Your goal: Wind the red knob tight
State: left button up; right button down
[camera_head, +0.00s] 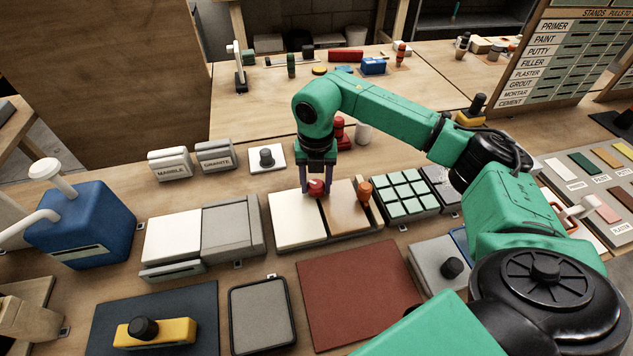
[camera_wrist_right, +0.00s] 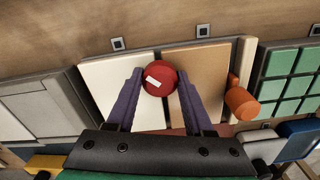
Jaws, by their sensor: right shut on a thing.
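The red knob (camera_head: 316,188) sits between a white panel (camera_head: 290,231) and a tan panel (camera_head: 350,217) on the bench. In the right wrist view the knob (camera_wrist_right: 159,79) is round with a white mark on its face. My right gripper (camera_head: 318,190) reaches down from above, its purple fingers on either side of the knob. In the right wrist view the fingertips of my right gripper (camera_wrist_right: 159,78) close on the knob's sides. My left gripper is in neither view.
An orange knob (camera_head: 364,191) stands just right of the tan panel. A green-tiled block (camera_head: 405,198) lies further right. A grey-and-white unit (camera_head: 232,228) is to the left, and a dark red mat (camera_head: 357,290) lies in front. Small objects stand on the back table.

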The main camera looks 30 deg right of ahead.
jog(key=shift+s+f, duration=0.1)
jog(key=shift+f, duration=0.05)
jog(key=shift+c, duration=2.4)
grip_release()
jog(key=n, duration=0.2)
jog(key=shift+n, duration=0.4)
jog(key=n, duration=0.3)
jog(key=shift+b, duration=0.3)
